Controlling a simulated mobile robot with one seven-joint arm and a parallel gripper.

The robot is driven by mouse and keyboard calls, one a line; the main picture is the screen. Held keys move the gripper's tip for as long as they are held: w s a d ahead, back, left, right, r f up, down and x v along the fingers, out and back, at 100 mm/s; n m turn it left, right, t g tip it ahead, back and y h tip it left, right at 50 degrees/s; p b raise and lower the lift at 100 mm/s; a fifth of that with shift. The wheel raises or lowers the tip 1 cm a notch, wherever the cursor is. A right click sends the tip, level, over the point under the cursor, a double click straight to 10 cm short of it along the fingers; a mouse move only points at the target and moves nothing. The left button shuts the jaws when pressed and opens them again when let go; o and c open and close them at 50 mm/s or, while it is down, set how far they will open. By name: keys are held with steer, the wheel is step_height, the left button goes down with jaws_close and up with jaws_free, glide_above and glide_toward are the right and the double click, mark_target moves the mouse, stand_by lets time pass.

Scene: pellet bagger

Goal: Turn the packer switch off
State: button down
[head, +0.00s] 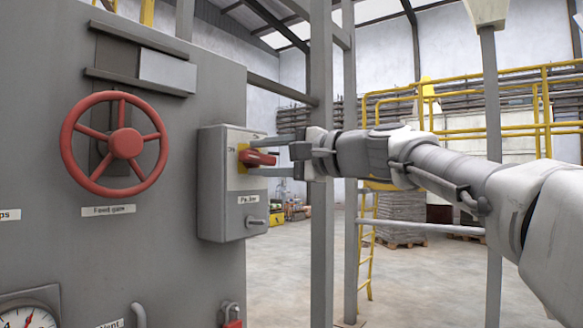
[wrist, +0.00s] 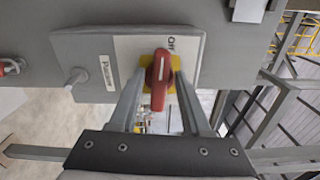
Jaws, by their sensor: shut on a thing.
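The packer switch is a red rotary handle (head: 262,158) on a yellow plate, on the front of a grey switch box (head: 211,185) with a label that seems to read "Packer". In the wrist view the red handle (wrist: 159,82) stands between the two fingers on its yellow plate (wrist: 176,64). Its white line runs along it toward the marking at the top, which is partly legible. My gripper (head: 252,157) reaches in from the right and is shut on the handle, one finger on each side. The fingertips (wrist: 160,77) partly cover the plate.
A red handwheel (head: 125,143) is on the grey panel left of the box, above a gauge (head: 28,318). A grey upright post (head: 322,250) stands just right of the box. Yellow railings are farther back; open floor lies between.

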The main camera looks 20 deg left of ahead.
steer(key=shift+f+n, duration=0.1)
steer(key=shift+n, duration=0.5)
steer(key=c, duration=0.7)
jaws_free()
steer(key=b+v, duration=0.2)
steer(key=v, duration=1.5)
steer(key=shift+s+d+b, duration=0.1)
steer(key=shift+d+b, duration=0.15)
steer(key=shift+b, duration=0.05)
